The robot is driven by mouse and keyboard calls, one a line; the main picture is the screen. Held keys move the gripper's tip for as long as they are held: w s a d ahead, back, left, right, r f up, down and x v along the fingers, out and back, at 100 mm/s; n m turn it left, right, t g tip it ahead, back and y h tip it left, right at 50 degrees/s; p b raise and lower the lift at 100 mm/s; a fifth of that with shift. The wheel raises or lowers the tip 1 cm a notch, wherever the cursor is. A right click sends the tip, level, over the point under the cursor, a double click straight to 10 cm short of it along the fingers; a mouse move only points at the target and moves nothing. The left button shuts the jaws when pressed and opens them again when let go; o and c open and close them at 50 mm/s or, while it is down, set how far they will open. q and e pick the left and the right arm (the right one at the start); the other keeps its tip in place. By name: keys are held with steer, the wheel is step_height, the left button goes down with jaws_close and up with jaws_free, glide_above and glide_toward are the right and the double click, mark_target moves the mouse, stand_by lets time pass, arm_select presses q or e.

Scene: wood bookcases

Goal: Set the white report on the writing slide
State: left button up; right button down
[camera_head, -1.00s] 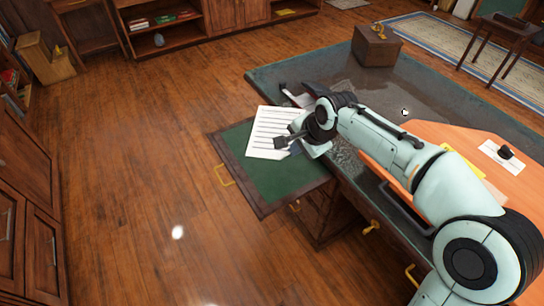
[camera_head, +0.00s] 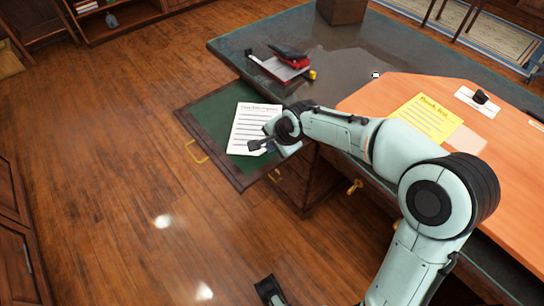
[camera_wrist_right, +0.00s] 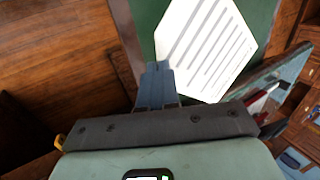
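The white report (camera_head: 252,124), a printed sheet, is over the green-topped writing slide (camera_head: 208,110) that is pulled out from the desk. My right gripper (camera_head: 258,146) is at the sheet's lower right edge. In the right wrist view, its fingers (camera_wrist_right: 157,82) are close together on a corner of the report (camera_wrist_right: 208,45); the sheet stretches out beyond them. I cannot tell whether the sheet lies flat on the slide or just above it. A dark tip at the bottom edge appears to be my left gripper (camera_head: 269,290); its opening is unclear.
The dark desk top (camera_head: 345,45) holds a red and black stapler-like item (camera_head: 284,62), a yellow sheet (camera_head: 424,118) on an orange mat (camera_head: 495,160), and a small stamp (camera_head: 480,97). Brass handles (camera_head: 196,152) jut from the slide and drawers. The wood floor at left is clear.

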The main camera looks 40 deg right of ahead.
arm_select(q)
steer(key=shift+w+a+f+t+y+b, duration=0.15)
steer(key=shift+w+a+f+b, duration=0.2)
steer(key=shift+w, duration=0.2)
steer(key=shift+w+a+f+t+y+b, duration=0.2)
steer(key=shift+w+f+b, duration=0.1)
steer(key=shift+w+f, duration=0.2)
arm_select(e)
step_height(320, 180, down, 6)
steer(key=shift+r, duration=0.25)
steer(key=shift+f, duration=0.1)
steer(key=c, duration=1.8)
jaws_free()
steer(key=shift+f, duration=0.1)
steer(key=o, duration=0.4)
arm_select(q)
steer(key=shift+w+a+f, duration=0.1)
steer(key=shift+w, duration=0.1)
